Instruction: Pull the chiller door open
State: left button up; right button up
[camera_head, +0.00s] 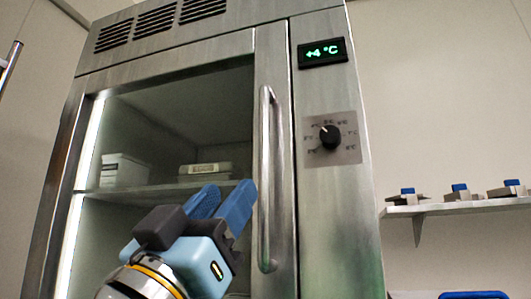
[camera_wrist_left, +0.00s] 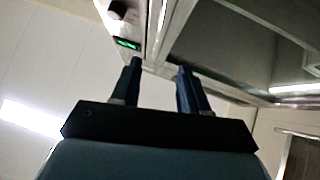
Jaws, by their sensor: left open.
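The chiller door (camera_head: 268,60) is a steel frame around a dark glass pane, and it looks shut. A long vertical bar handle (camera_head: 266,180) runs down its right side. My left gripper (camera_head: 232,190) is in front of the glass, just left of the handle's lower half. Its blue fingers are apart with nothing between them, and the handle appears outside them. In the left wrist view the open fingers (camera_wrist_left: 160,68) point up towards the chiller front; whether they touch anything cannot be told. My right gripper is not in view.
Right of the door are a green +4 °C display (camera_head: 322,52) and a black dial (camera_head: 330,137). White containers (camera_head: 123,170) stand on a shelf behind the glass. A wall shelf (camera_head: 450,207) at right holds several blue-topped items. The wall between is bare.

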aim_at(261, 152)
pick_arm(q)
jog(key=p+x, duration=0.4)
jog(key=x, duration=0.8)
jog(key=shift+s, duration=0.1)
grip_shut()
